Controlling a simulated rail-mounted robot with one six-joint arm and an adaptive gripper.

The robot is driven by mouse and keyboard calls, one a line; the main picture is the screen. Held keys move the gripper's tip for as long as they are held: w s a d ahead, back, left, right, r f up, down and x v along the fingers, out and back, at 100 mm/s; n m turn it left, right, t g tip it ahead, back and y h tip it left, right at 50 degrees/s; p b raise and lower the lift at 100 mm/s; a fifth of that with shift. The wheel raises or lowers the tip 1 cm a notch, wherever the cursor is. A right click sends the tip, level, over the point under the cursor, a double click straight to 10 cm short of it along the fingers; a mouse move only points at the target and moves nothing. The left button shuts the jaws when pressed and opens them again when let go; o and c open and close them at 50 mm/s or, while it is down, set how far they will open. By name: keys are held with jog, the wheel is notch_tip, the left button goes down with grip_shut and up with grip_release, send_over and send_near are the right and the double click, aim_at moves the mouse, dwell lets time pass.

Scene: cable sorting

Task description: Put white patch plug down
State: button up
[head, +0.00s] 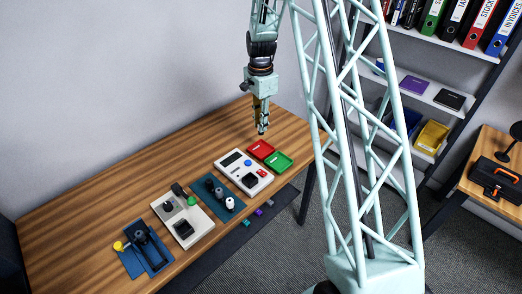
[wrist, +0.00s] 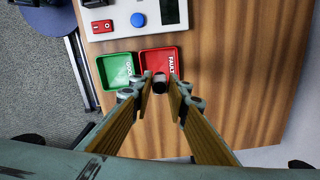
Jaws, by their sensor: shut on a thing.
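My gripper (head: 262,130) is above the far right part of the table, over the back edge of the red tray. In the wrist view its fingertips (wrist: 160,86) are shut on a small plug (wrist: 160,83), with a dark top and a greyish end. I cannot tell from these views that it is white. The red tray (wrist: 173,56), labelled FAULT, lies just beyond the fingertips and looks empty. The green tray (wrist: 103,66) beside it looks empty too. Both also show in the head view, red (head: 253,146) and green (head: 291,161).
A white tester panel (head: 232,171) with a blue button stands next to the trays. A blue rack (head: 211,205) holds black and white pieces. A grey-white fixture (head: 181,230) and a blue stand (head: 130,263) are further left. Bare wood (wrist: 225,70) lies right of the red tray.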

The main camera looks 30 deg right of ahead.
aim_at(261, 134)
dwell(0.4)
jog(key=shift+f, duration=3.1)
jog(key=shift+f, duration=0.15)
jog(key=shift+f, duration=1.75)
jog(key=shift+f, duration=0.2)
jog(key=o, duration=0.8)
jog(key=shift+o, duration=0.2)
jog(key=shift+r, duration=0.25)
